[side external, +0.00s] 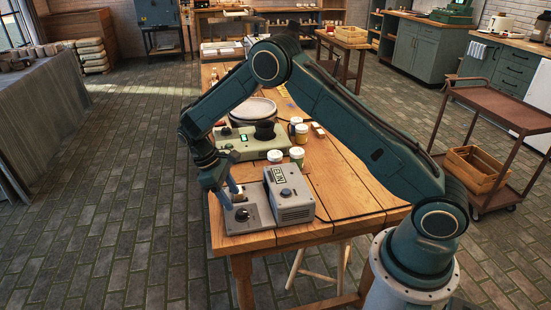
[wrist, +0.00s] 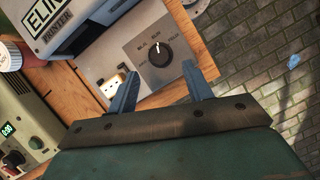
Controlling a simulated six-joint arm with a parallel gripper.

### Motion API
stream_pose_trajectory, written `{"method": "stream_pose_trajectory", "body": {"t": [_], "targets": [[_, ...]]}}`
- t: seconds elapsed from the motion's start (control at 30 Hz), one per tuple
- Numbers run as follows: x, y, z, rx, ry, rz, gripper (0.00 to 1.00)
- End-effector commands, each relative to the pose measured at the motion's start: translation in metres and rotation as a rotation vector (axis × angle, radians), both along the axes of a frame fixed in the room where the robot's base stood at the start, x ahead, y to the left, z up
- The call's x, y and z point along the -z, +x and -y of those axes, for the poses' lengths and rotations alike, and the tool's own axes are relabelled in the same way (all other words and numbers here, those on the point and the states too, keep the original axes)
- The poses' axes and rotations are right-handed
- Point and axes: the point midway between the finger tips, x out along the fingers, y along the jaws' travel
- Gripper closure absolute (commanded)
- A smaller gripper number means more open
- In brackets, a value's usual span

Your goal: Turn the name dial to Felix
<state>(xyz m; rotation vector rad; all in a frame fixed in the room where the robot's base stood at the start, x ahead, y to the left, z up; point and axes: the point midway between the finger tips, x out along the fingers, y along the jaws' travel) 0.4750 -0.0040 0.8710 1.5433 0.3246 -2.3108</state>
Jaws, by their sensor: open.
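The name dial (wrist: 155,53) is a round black knob with a white pointer on a grey plate of the control box (wrist: 125,68). In the wrist view the pointer aims up, near the middle of the small labels, which are too small to read surely. The dial also shows in the side view (side external: 241,214). My gripper (wrist: 160,70) is open and empty, its two blue fingers apart, with the dial showing between and beyond the tips. In the side view my gripper (side external: 229,194) is above the box. I cannot tell the exact gap.
The grey printer (side external: 291,198) stands beside the box, its sign seeming to read ELIN. A cream switch (wrist: 117,81) sits by the left finger. A green machine with a display (side external: 252,145) and white-lidded jars (side external: 297,155) stand behind. The table edge is close to the box.

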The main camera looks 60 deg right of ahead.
Motion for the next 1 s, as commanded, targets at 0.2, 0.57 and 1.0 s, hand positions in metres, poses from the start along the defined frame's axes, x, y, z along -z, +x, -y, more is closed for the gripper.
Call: {"method": "stream_pose_trajectory", "body": {"t": [0.2,0.57,1.0], "targets": [[0.03,-0.012,0.005,0.001,0.0,-0.003,0.5],[0.052,-0.02,0.009,0.001,0.0,0.0,0.5],[0.052,-0.02,0.009,0.0,0.0,0.0,0.83]]}}
